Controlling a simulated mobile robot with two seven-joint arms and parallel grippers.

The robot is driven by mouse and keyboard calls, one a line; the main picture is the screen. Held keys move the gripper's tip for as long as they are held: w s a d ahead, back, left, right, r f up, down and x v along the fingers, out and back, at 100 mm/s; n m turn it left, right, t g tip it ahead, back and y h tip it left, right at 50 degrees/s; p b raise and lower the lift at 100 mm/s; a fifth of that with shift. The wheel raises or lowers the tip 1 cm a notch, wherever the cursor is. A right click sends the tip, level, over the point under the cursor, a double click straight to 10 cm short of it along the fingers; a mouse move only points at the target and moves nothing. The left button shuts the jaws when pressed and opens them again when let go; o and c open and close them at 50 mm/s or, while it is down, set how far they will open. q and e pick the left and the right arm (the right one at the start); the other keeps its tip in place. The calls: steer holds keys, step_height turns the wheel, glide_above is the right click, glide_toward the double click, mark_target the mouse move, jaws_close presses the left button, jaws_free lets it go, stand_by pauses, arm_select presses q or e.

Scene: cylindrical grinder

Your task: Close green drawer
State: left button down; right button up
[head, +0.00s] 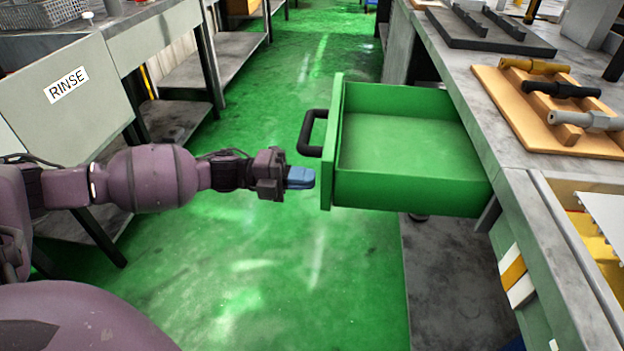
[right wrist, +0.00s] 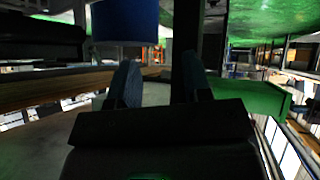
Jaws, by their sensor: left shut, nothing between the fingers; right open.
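The green drawer (head: 410,194) stands pulled out from the workbench at the right in the head view, and it is empty. Its black handle (head: 310,133) is on the front panel, facing left. My left gripper (head: 301,178) is shut and empty, with its blue fingertips just left of the drawer front, below the handle. A small gap seems to lie between the tips and the panel. My right gripper (right wrist: 160,85) is open in the right wrist view, with nothing between its fingers. A green edge at the right of that view may be the drawer (right wrist: 262,97).
The workbench (head: 480,110) at the right holds a wooden board (head: 525,112) with several cylindrical parts and a dark tray (head: 485,32). A cabinet marked RINSE (head: 60,100) stands at the left. The green floor between is clear.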

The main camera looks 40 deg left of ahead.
arm_select(q)
steer(key=shift+w+d, duration=0.25)
steer(key=shift+d, duration=0.15)
arm_select(e)
steer(key=shift+w, duration=0.25)
steer(key=shift+s, duration=0.15)
arm_select(q)
glide_toward(460, 190)
steer(key=x, duration=0.3)
steer(key=w+f+x, duration=0.1)
steer(key=x, duration=0.3)
steer(key=a+f+x, duration=0.1)
steer(key=x, duration=0.3)
steer(key=shift+w+d, duration=0.15)
steer(key=shift+w, duration=0.2)
arm_select(e)
steer(key=shift+s, duration=0.35)
arm_select(q)
steer(key=shift+d+r, duration=0.1)
steer(key=shift+r, duration=0.05)
arm_select(e)
steer(key=shift+w+a, duration=0.15)
steer(key=shift+w, duration=0.05)
steer(key=shift+w+r, duration=0.15)
